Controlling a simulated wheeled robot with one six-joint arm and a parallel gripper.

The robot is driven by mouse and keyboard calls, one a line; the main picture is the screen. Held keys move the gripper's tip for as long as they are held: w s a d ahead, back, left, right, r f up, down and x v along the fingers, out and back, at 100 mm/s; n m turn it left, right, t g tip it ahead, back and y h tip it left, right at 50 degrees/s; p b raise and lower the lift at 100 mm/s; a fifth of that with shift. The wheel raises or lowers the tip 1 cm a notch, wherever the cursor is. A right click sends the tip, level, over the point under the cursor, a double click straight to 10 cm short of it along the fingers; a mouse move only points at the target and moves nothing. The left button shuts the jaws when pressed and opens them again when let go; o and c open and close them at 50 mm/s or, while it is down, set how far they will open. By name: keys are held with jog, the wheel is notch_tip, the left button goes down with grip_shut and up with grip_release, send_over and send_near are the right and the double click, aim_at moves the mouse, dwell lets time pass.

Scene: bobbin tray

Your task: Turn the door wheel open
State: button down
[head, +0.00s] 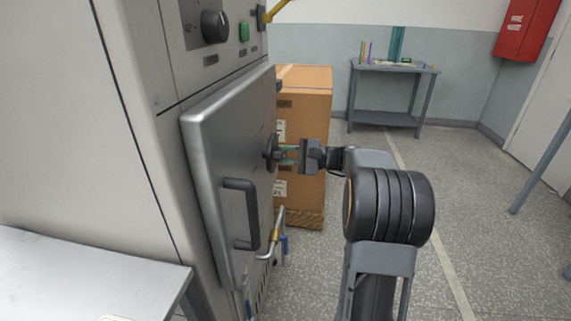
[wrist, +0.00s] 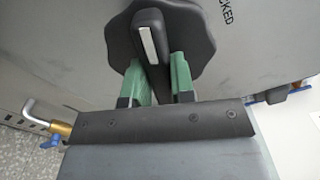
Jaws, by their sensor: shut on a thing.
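The door wheel (head: 269,152) is a dark knob on the grey metal door (head: 228,125) of the cabinet. In the wrist view the wheel (wrist: 197,38) has a scalloped black rim and a raised grip bar with a white stripe, tilted slightly from upright. My gripper (head: 289,155) reaches the wheel from the right. In the wrist view its green fingers (wrist: 160,77) stand on either side of the bar and are shut on it. The door looks shut against the cabinet. Part of the wheel is hidden behind the fingers. Printed letters "CKED" show beside the wheel.
The door has a black pull handle (head: 241,213) below the wheel. A pipe with a brass fitting (head: 274,237) stands low beside the door. A cardboard box (head: 308,95) stands behind my gripper. A metal table (head: 95,275) is at lower left.

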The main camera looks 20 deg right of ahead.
jog(key=n+b, duration=0.3)
jog(key=shift+f, duration=0.2)
jog(key=shift+r+n+b, duration=0.1)
jog(key=shift+n+b, duration=0.5)
jog(key=shift+n, duration=0.1)
jog(key=c, duration=1)
grip_release()
jog(key=shift+r, duration=0.1)
jog(key=shift+o, duration=0.2)
jog(key=shift+s+d, duration=0.1)
jog(key=p+v, duration=0.3)
jog(key=v, duration=1)
jog(key=shift+s+d, duration=0.2)
jog(key=shift+d, duration=0.05)
